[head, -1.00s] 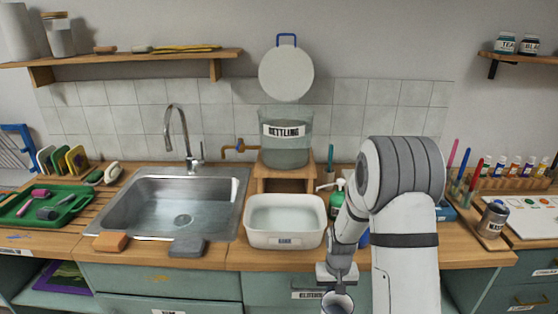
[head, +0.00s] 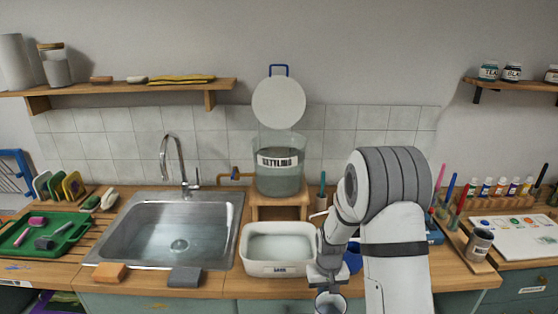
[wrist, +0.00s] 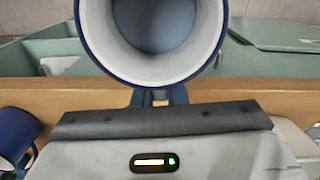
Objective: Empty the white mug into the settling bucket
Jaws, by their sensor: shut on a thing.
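The white mug (head: 331,304) has a dark blue rim. My gripper (head: 327,286) is shut on it, at the counter's front edge, low in the head view. In the wrist view the mug's round mouth (wrist: 155,78) faces the camera, with my gripper's fingers (wrist: 158,97) at its near side. A grey-blue surface shows inside; I cannot tell whether it is liquid or the bottom. The clear settling bucket (head: 279,182), labelled and holding greyish liquid, stands on a wooden stand at the back, apart from the mug. A pale round lid (head: 278,103) with a blue handle is upright above it.
A white basin (head: 256,268) of cloudy water stands before the bucket's stand (head: 261,212). The steel sink (head: 147,258) is left of it, a sponge (head: 110,272) at its front. A blue mug (wrist: 12,133) is beside my gripper. Brushes and a can (head: 479,244) stand right.

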